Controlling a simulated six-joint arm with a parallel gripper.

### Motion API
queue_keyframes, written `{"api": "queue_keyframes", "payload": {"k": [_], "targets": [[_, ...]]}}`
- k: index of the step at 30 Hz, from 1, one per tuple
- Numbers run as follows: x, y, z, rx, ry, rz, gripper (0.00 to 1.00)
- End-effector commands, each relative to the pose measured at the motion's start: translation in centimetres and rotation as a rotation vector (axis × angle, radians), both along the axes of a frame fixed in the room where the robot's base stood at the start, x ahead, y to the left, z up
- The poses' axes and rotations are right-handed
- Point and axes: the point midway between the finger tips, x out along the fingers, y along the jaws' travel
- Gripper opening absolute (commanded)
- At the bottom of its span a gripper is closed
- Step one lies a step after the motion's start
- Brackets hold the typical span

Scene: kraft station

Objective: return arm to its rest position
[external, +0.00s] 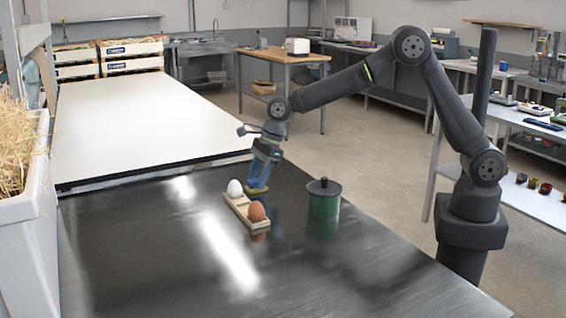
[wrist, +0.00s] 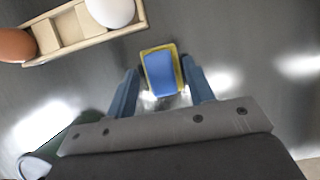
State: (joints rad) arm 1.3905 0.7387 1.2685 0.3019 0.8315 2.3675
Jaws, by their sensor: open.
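My gripper (external: 259,179) is over the black metal table (external: 130,250), pointing down behind the wooden egg holder. In the wrist view its two blue fingers (wrist: 162,80) are spread apart. A small blue block with a yellow rim (wrist: 162,72), perhaps a sponge, shows between and just beyond the fingertips. Its yellow edge also shows under my gripper in the external view (external: 257,191). I cannot tell whether the fingers touch it. My arm reaches leftward from its base at the right, with the elbow raised.
The wooden holder (external: 236,207) carries a white egg (external: 234,188) and a brown egg (external: 257,211), close to my gripper. A green lidded pot (external: 323,210) stands to the right, below my arm. A white table (external: 130,120) lies behind. The black table's front is clear.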

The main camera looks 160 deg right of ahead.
Motion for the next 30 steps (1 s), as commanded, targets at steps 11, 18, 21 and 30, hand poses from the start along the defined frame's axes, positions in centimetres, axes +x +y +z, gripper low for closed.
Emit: {"api": "queue_keyframes", "payload": {"k": [11,18,21,30], "targets": [[-3.5,0.8,6.7,-0.008,-0.002,-0.003,0.48],[-7.5,1.9,9.1,-0.008,-0.001,-0.003,0.48],[-9.2,2.4,10.1,-0.007,-0.001,-0.003,0.48],[-8.0,3.1,11.1,-0.005,-0.002,0.134,0.48]]}}
